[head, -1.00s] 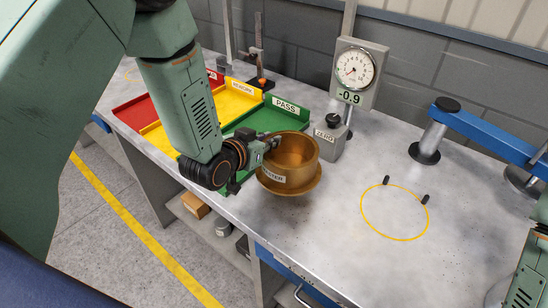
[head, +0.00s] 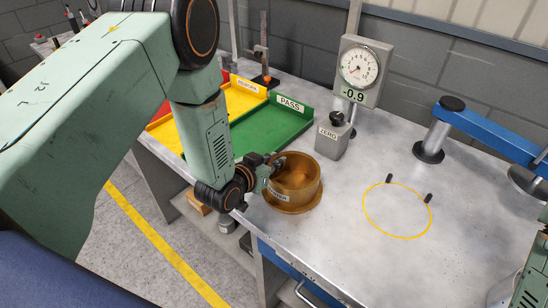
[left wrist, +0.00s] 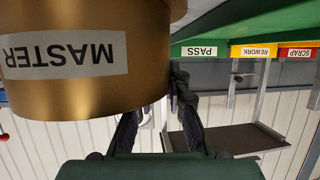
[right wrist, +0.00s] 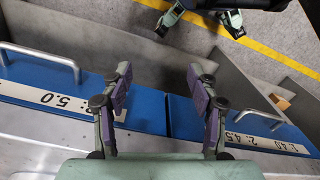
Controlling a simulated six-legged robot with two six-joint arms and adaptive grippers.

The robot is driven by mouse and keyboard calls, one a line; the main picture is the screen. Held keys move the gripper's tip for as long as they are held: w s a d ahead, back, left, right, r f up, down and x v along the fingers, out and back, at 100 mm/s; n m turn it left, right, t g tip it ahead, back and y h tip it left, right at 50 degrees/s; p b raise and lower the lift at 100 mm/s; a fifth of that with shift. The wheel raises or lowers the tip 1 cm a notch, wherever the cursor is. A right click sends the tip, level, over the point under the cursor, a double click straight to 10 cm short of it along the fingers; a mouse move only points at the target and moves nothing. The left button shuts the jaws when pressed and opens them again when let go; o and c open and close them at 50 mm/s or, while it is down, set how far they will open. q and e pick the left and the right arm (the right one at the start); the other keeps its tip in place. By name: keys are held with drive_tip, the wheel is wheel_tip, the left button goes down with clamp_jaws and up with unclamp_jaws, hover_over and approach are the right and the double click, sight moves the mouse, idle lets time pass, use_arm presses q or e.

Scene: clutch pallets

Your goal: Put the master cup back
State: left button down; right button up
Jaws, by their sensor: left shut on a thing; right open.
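The master cup (head: 310,187) is a bronze cup with a wide lower flange and a white MASTER label. It is near the bench's front edge, in front of the ZERO box. My left gripper (head: 275,168) is shut on the left side of its rim. In the left wrist view the cup (left wrist: 150,60) fills the upper left, upside down in the picture. I cannot tell whether its base touches the bench. A yellow ring (head: 398,238) with two black pegs is marked on the bench to the right, empty. My right gripper (right wrist: 160,95) is open and empty above the drawer fronts.
The green PASS tray (head: 270,133) and yellow REWORK tray (head: 239,99) lie behind left of the cup. The dial gauge (head: 360,67) and ZERO box (head: 334,137) stand behind it. A blue clamp arm (head: 485,128) is at the right. The bench between cup and ring is clear.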

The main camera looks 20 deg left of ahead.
use_arm(q)
drive_tip(key=shift+w+r, duration=0.1)
drive_tip(key=shift+r, duration=0.05)
drive_tip(key=shift+a, duration=0.15)
drive_tip(key=c, duration=1.7)
unclamp_jaws()
drive_tip(key=shift+f, duration=0.3)
drive_tip(key=o, duration=0.4)
drive_tip(key=shift+d+r, duration=0.1)
drive_tip(key=shift+d, duration=0.1)
drive_tip(key=shift+a, duration=0.2)
drive_tip(key=shift+v, duration=6.15)
